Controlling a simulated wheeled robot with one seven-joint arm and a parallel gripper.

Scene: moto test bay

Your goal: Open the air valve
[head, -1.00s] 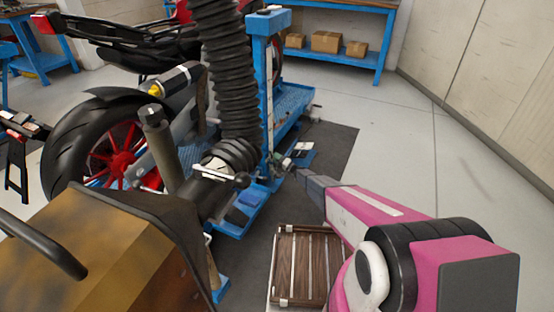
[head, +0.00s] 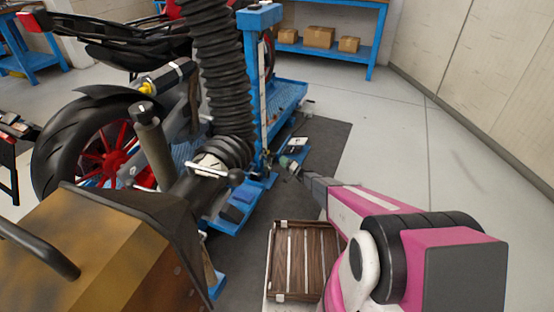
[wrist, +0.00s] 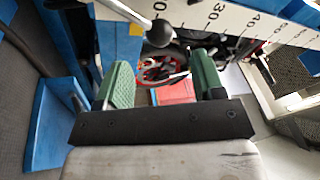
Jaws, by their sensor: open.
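My gripper (head: 289,163) is open and empty in the head view, just right of the blue post (head: 253,80). Its two green fingers (wrist: 164,82) stand apart in the wrist view. A red part and a grey bar (wrist: 168,75) show between the fingers, farther off. I cannot tell for certain which part is the air valve.
The black ribbed hose (head: 215,75) hangs left of the post. A motorcycle wheel (head: 95,150) stands at the left, behind a brown-yellow box (head: 90,255). Open floor (head: 400,130) lies to the right.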

